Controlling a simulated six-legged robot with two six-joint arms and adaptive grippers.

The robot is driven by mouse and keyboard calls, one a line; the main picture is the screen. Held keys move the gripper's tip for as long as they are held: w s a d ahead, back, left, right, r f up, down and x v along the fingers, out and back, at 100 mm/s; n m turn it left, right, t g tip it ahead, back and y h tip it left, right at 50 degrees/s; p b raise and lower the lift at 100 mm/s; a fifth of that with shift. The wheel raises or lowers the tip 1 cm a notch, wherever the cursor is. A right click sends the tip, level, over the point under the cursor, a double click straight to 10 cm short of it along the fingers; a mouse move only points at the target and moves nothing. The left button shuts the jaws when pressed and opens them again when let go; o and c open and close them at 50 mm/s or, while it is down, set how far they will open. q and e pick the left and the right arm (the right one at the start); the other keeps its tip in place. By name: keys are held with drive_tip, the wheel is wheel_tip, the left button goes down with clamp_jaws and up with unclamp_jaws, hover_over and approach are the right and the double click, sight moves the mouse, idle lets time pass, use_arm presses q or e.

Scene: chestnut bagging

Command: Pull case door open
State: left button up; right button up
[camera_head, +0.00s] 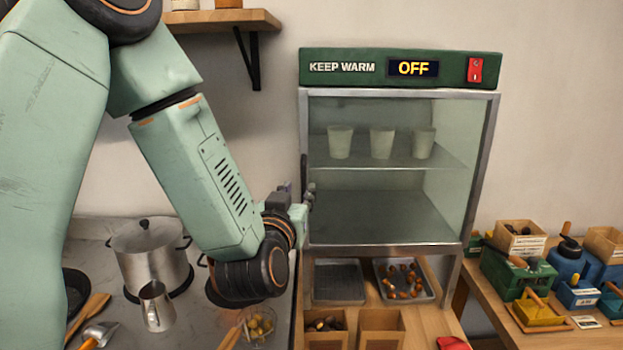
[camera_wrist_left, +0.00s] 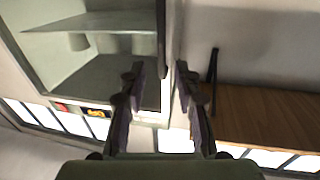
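The warming case (camera_head: 400,68) stands on the counter with a green top reading KEEP WARM and OFF. Its glass door (camera_head: 385,215) in a metal frame looks shut. A dark upright handle (camera_head: 304,168) is on the door's left edge. My left gripper (camera_head: 308,196) is at that edge, near the handle's lower end. In the left wrist view, my left gripper (camera_wrist_left: 158,78) is open, with a finger on each side of the dark handle bar (camera_wrist_left: 162,40). Gaps show between bar and fingers; I cannot tell how deep the bar sits. My right gripper is not in view.
Three pale cups (camera_head: 382,142) stand on the case's inner shelf. Below the case are a tray of chestnuts (camera_head: 433,292) and wooden boxes (camera_head: 381,328). A pot (camera_head: 148,255) and a metal jug (camera_head: 156,308) stand at left. A wall shelf (camera_head: 225,20) is above.

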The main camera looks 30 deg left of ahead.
sight(303, 181)
use_arm(q)
drive_tip(key=p+x, duration=0.1)
drive_tip(key=x, duration=0.5)
drive_tip(key=shift+a+f, duration=0.1)
drive_tip(key=shift+a, duration=0.1)
drive_tip(key=shift+w, duration=0.35)
drive_tip(key=shift+s, duration=0.25)
drive_tip(key=shift+w, duration=0.3)
drive_tip(key=c, duration=0.6)
drive_tip(key=shift+s, duration=0.1)
clamp_jaws()
